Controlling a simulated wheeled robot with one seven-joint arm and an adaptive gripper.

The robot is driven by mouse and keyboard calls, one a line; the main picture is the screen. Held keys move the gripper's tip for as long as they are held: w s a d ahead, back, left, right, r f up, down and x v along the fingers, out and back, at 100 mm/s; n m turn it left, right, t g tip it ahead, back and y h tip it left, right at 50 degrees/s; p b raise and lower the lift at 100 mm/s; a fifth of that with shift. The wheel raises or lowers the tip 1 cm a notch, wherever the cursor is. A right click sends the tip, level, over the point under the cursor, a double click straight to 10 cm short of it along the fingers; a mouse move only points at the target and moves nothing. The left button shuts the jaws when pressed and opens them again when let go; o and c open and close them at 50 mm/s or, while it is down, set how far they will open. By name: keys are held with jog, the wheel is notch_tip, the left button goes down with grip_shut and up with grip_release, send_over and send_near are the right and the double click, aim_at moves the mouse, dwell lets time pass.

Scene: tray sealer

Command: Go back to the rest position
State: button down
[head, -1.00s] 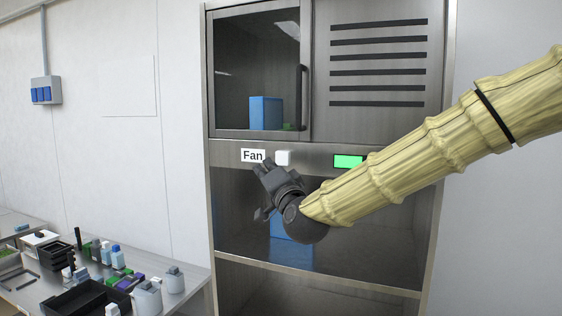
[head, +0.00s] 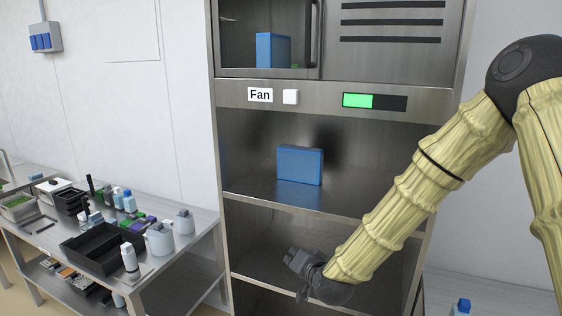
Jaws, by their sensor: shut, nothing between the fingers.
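My gripper (head: 294,259) is shut and empty in the head view. It is low in front of the steel cabinet (head: 222,150), over the opening below the middle shelf. It appears apart from the cabinet, though the exact gap is hard to tell. My arm reaches in from the right. The white button (head: 290,97) beside the "Fan" label (head: 260,95) is above the gripper and clear of it. A display (head: 375,102) to the right is partly green and partly dark.
A blue box (head: 300,165) stands on the middle shelf, another (head: 273,50) behind the closed glass door. At left, a table (head: 192,243) holds a black tray (head: 88,250), bottles and several small items. A blue-capped bottle (head: 462,306) shows at the lower right.

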jog(key=s+d+f+n+g+h+b, duration=0.1)
jog(key=s+d+f+g, duration=0.15)
jog(key=s+f, duration=0.5)
jog(key=s+d+f+g, duration=0.25)
jog(key=s+f, duration=0.25)
jog(key=f, duration=0.6)
jog(key=s+d+f+n+g+h+b, duration=0.1)
jog(key=s+d+f, duration=0.2)
jog(key=s+f, duration=0.5)
jog(key=s+d+f+g+h, duration=0.1)
jog(key=s+d+f+g, duration=0.1)
jog(key=s, duration=0.6)
jog(key=s+d+f+n+g, duration=0.1)
jog(key=s+d+f+g, duration=0.1)
jog(key=s+d+f, duration=0.3)
jog(key=s+d+f+n+g+h+b, duration=0.1)
jog(key=s+d+f+g, duration=0.1)
jog(key=s+f, duration=0.5)
jog(key=s+d, duration=0.1)
jog(key=s, duration=0.3)
jog(key=shift+s+d+h, duration=0.3)
jog(key=shift+d, duration=0.05)
